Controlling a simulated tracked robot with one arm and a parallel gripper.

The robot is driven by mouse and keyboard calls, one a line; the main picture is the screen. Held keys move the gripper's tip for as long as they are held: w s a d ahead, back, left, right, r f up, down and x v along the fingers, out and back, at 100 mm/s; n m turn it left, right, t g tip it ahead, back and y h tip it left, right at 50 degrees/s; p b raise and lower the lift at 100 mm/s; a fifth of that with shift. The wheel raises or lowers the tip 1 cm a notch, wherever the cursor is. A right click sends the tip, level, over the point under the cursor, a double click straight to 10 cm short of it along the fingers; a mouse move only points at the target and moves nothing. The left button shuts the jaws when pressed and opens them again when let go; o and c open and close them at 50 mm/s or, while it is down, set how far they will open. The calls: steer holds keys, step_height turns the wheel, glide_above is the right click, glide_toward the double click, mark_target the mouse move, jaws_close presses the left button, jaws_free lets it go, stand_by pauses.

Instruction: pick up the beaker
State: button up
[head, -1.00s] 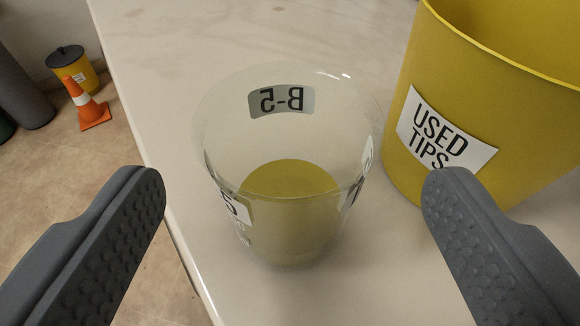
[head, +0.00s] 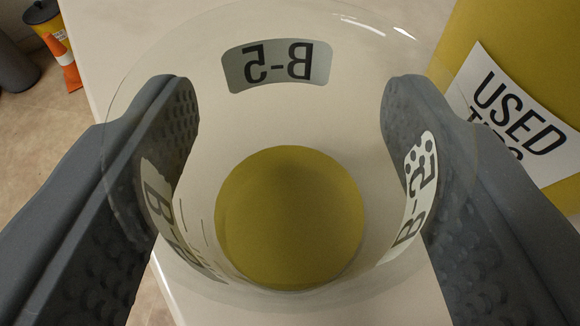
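The clear glass beaker (head: 290,110) fills the middle of the head view, seen from above with its wide rim nearest me. It has several B-5 labels and a round yellow-olive layer (head: 290,215) at its bottom. My gripper (head: 290,100) has one grey finger on each side of the beaker. Both fingers show through the glass and lie against its outer walls, so the gripper looks shut on it. The beaker's underside is hidden, so I cannot tell whether it rests on the counter.
A yellow bin (head: 490,50) labelled USED TIPS stands close on the right, beside the right finger. The pale counter (head: 130,40) is bare behind the beaker.

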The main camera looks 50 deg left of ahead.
mark_target(290, 220)
steer(key=shift+r, duration=0.15)
steer(key=shift+r+p, duration=0.3)
steer(key=shift+r, duration=1.15)
steer(key=shift+s+r, duration=0.1)
steer(key=shift+r, duration=0.2)
steer(key=s+d+r+b, duration=0.1)
steer(key=s+d+b, duration=0.2)
steer(key=s+b, duration=0.6)
steer(key=s, duration=0.6)
steer(key=shift+s, duration=0.25)
steer(key=shift+r, duration=0.1)
